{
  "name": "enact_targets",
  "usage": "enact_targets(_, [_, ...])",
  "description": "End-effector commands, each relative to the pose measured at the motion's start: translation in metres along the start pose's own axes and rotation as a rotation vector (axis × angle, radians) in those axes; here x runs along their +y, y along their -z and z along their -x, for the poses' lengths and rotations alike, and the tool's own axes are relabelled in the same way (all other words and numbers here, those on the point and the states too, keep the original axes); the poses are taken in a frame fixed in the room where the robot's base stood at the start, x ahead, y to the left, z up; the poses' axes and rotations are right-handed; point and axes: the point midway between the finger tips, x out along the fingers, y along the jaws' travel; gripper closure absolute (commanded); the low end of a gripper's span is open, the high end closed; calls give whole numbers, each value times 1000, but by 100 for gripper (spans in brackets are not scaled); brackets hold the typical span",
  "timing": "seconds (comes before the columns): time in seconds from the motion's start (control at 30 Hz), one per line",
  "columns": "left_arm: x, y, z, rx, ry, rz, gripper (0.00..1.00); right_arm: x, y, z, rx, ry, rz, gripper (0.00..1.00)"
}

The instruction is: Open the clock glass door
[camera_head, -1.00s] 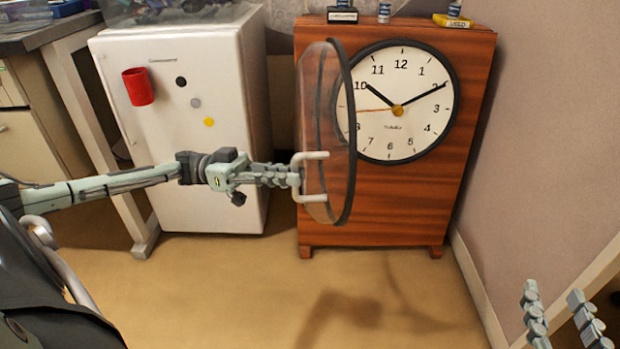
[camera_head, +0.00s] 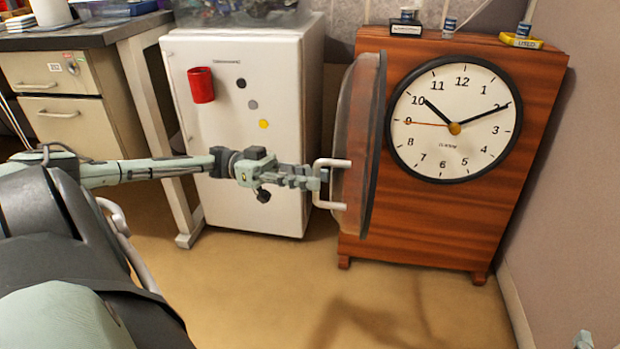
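The clock (camera_head: 456,125) has a white face and is set in a brown wooden cabinet (camera_head: 440,228). Its round glass door (camera_head: 357,140) stands swung out to the left, seen nearly edge-on, so the face is uncovered. A white U-shaped handle (camera_head: 318,186) sticks out from the left side of the door. My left gripper (camera_head: 318,179) is at the handle, with its fingers reaching to it; the fingers overlap in this view and I cannot tell whether they close on it. Only a tip of my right gripper (camera_head: 583,341) shows at the bottom right edge.
A white fridge (camera_head: 245,150) with a red cup (camera_head: 201,85) on its front stands left of the clock, behind my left arm. A desk with drawers (camera_head: 60,90) is at the far left. Small items top the cabinet. The floor in front is clear.

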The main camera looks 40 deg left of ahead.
Motion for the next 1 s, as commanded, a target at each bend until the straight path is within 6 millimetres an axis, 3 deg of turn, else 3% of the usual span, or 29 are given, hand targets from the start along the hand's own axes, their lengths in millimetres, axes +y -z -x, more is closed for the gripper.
enact_targets(0.47, [1, -1, 6, 1, -4, 2, 80, 1, -2, 0, -3, -1, 3, 60])
enact_targets(1.0, [-1, 0, 105, 1, 0, -2, 80, 0, 0, 0, -1, 0, 1, 60])
